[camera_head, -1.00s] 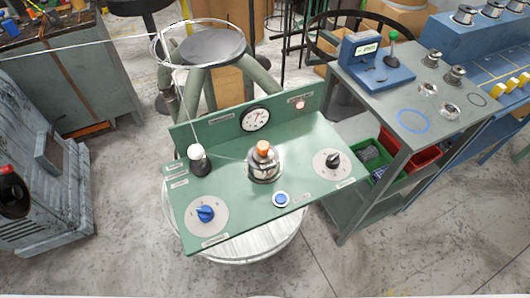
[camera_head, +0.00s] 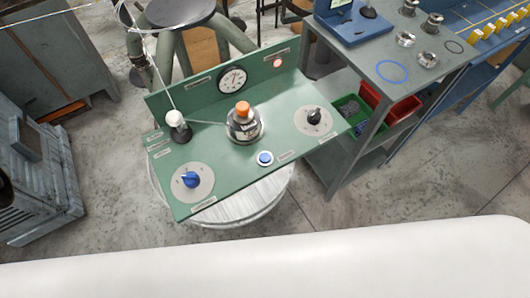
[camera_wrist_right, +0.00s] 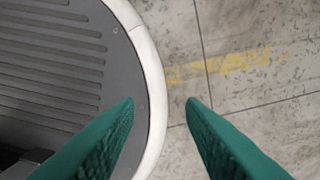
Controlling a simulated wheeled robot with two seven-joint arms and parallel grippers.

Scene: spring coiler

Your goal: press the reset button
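A green control panel (camera_head: 225,180) stands near the middle of the head view. A round blue push button with a pale rim (camera_head: 265,158) sits near its front edge. The small labels are too small to read, so I cannot tell from them which control is the reset. My right gripper (camera_wrist_right: 160,101) shows in the right wrist view with its green fingers apart and nothing between them. It is over the floor and a ribbed dark surface, away from the panel. My left gripper is in neither view now.
The panel also bears a blue knob (camera_head: 191,180), a black knob (camera_head: 314,117), an orange-topped metal part (camera_head: 243,122), a white-balled lever (camera_head: 175,119), a gauge (camera_head: 232,80) and a red lamp (camera_head: 278,63). A grey bench (camera_head: 425,85) stands to the right. Concrete floor surrounds the panel.

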